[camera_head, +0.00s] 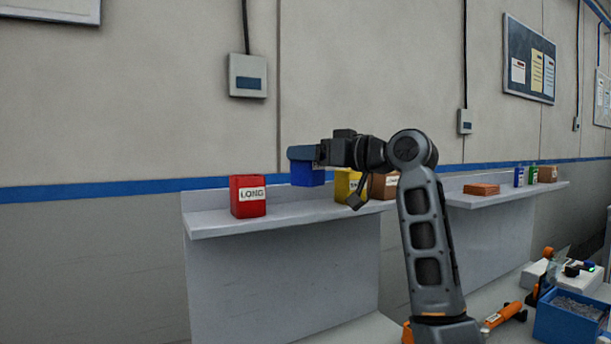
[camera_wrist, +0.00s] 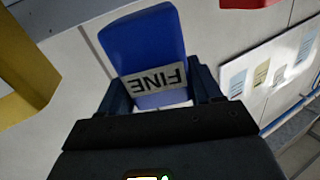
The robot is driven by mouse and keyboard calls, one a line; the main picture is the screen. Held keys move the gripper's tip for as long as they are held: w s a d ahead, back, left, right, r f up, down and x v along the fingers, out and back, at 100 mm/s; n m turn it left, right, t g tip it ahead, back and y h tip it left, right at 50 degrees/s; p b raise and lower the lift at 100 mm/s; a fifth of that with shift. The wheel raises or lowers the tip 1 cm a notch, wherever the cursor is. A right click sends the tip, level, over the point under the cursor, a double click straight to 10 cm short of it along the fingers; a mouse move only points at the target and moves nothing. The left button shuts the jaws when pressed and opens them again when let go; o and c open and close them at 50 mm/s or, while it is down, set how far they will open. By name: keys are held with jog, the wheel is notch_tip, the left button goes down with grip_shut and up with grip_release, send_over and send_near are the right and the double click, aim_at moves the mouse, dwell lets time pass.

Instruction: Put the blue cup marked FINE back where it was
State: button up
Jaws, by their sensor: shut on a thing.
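The blue cup (camera_head: 308,175) is in my gripper (camera_head: 303,153), over the left shelf between the red cup and the yellow cup. In the wrist view the blue cup (camera_wrist: 145,45) sits between the two dark fingers, and its FINE label reads upside down. The fingers are shut on it. Its base is near shelf height; I cannot tell whether it touches the shelf. The FINE label does not show in the head view.
A red cup (camera_head: 248,197) marked LONG stands left on the shelf (camera_head: 215,222). A yellow cup (camera_head: 345,184) and a brown cup (camera_head: 379,187) stand to the right, partly behind my arm. A second shelf (camera_head: 520,191) further right holds an orange-brown block and small items.

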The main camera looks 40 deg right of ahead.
aim_at(317, 178)
jog(key=shift+w+a+f, duration=0.25)
jog(key=shift+a+f, duration=0.1)
jog(key=shift+f, duration=1.95)
jog(key=shift+f, duration=0.1)
jog(key=o, duration=1.4)
